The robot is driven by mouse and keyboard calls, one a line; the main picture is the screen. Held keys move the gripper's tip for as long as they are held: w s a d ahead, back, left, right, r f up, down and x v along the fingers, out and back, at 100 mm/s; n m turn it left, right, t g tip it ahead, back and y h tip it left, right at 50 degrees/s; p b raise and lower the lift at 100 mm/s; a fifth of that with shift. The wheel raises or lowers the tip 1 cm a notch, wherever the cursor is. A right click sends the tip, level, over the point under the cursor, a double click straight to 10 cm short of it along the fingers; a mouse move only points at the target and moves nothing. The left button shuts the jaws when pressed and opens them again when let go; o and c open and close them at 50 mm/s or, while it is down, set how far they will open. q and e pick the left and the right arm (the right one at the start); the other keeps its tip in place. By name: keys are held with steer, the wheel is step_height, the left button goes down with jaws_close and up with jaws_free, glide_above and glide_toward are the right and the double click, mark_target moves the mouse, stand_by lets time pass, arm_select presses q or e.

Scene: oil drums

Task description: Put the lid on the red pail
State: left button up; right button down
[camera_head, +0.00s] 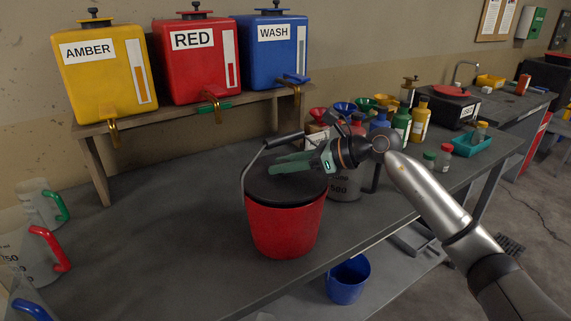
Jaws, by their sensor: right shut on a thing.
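The red pail (285,228) stands upright on the grey workbench, near its front edge. The dark round lid (290,188) lies over the pail's mouth and looks about level. I cannot tell whether its rim is fully seated. My right gripper (292,163) reaches in from the right, just above the lid, and is shut on it. Its fingers hide the spot that they hold. The pail's wire handle (243,178) stands up at the left and passes behind the gripper. My left gripper is not in view.
Amber (105,80), red (195,65) and blue (270,55) drums stand on a wooden shelf (160,115) behind. Clear jugs (40,205) stand at the left. Several bottles (402,122) crowd behind my right arm. A blue bucket (347,280) sits on the lower shelf. Bench left of the pail is free.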

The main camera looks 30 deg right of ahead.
steer(key=shift+f+b, duration=0.5)
steer(key=shift+b, duration=0.05)
stand_by(1.5)
steer(key=c, duration=0.5)
jaws_free()
steer(key=shift+s+d, duration=0.1)
steer(key=b+v, duration=0.4)
steer(key=v, duration=0.8)
steer(key=shift+r, duration=0.2)
steer(key=shift+s+d, duration=0.1)
